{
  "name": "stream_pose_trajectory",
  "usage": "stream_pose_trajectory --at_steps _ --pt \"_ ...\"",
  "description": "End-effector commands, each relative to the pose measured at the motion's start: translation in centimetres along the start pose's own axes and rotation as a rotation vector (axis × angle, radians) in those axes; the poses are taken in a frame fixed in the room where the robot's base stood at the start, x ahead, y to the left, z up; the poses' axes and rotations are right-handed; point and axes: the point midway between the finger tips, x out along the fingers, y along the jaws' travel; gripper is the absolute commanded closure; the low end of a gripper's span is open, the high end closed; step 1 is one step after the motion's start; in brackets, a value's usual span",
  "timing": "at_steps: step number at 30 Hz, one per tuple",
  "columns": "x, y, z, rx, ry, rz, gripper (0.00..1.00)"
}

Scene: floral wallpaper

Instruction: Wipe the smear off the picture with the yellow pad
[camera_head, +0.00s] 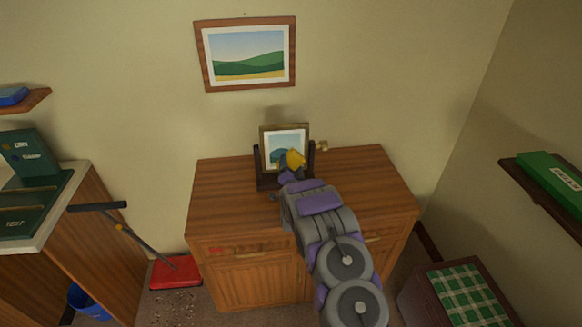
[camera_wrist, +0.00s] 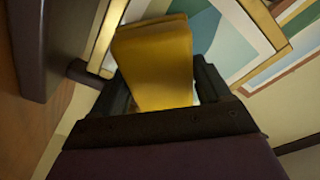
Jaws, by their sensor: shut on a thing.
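A small framed landscape picture (camera_head: 285,136) stands in a dark holder (camera_head: 262,178) on top of the wooden cabinet. My gripper (camera_head: 289,168) is in front of its lower part, shut on the yellow pad (camera_head: 295,158). In the wrist view the yellow pad (camera_wrist: 155,65) sits between the two dark fingers (camera_wrist: 158,98), in front of the picture (camera_wrist: 228,42) and its gold frame (camera_wrist: 262,25). I cannot tell whether the pad touches the picture. The pad and gripper hide part of the picture, and I cannot make out a smear on the visible part.
A larger landscape (camera_head: 247,53) hangs on the wall above. The cabinet top (camera_head: 222,190) is clear on both sides of the holder. A shelf with a green box (camera_head: 552,180) is at the right; a counter (camera_head: 50,222) is at the left.

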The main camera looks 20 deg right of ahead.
Motion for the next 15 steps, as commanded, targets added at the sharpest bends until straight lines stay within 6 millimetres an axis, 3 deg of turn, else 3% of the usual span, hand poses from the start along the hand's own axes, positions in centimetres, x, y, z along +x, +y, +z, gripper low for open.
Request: stream_pose_trajectory --at_steps 15 --pt "1.01 -0.14 0.01 0.0 0.003 -0.004 0.48"
